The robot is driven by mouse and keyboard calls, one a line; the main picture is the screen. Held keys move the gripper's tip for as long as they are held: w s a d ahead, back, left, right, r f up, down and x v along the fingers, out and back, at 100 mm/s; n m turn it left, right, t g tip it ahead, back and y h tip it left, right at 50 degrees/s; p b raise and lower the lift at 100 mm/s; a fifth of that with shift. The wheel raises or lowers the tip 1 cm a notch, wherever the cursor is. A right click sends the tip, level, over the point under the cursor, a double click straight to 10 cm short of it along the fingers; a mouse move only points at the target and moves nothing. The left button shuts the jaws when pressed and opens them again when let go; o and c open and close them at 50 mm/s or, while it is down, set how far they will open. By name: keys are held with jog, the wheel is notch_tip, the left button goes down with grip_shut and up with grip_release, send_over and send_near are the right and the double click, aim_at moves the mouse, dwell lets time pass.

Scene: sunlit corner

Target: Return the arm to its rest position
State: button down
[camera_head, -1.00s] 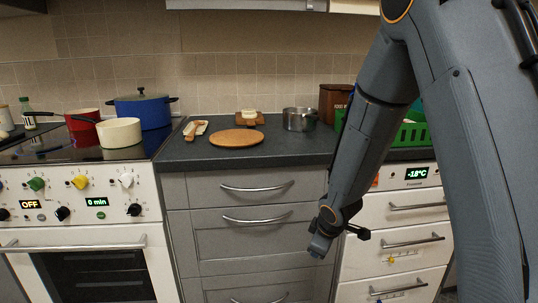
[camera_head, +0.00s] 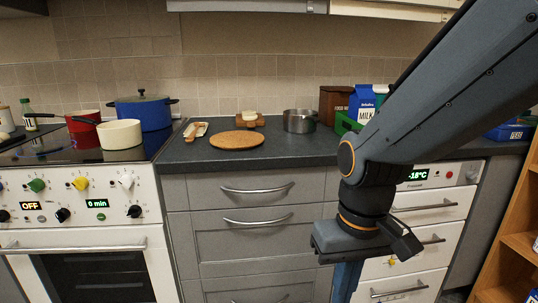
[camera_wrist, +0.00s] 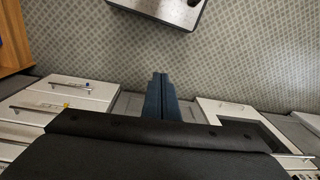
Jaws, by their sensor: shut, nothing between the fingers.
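My gripper (camera_head: 345,283) hangs in front of the grey drawer cabinet, at its right side, pointing down, with its fingertips cut off by the lower edge of the head view. In the wrist view its fingers (camera_wrist: 160,84) are together over the patterned floor, with nothing between them. My arm crosses the right side of the head view and hides part of the worktop and the white drawers.
The worktop (camera_head: 280,158) holds a round wooden board (camera_head: 237,139), a steel pot (camera_head: 299,121) and a milk carton (camera_head: 363,104). A stove (camera_head: 85,220) with a blue pot (camera_head: 143,110) stands left. White drawers (camera_head: 420,240) and a wooden shelf (camera_head: 515,215) are right.

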jog(key=s+d+r+m+p, duration=0.1)
jog(key=d+r+p, duration=0.5)
jog(key=p, duration=0.7)
jog(key=shift+s+d+r+m, duration=0.15)
jog(key=shift+d+r+m, duration=0.1)
jog(key=shift+r+m, duration=0.3)
jog(key=shift+a, duration=0.1)
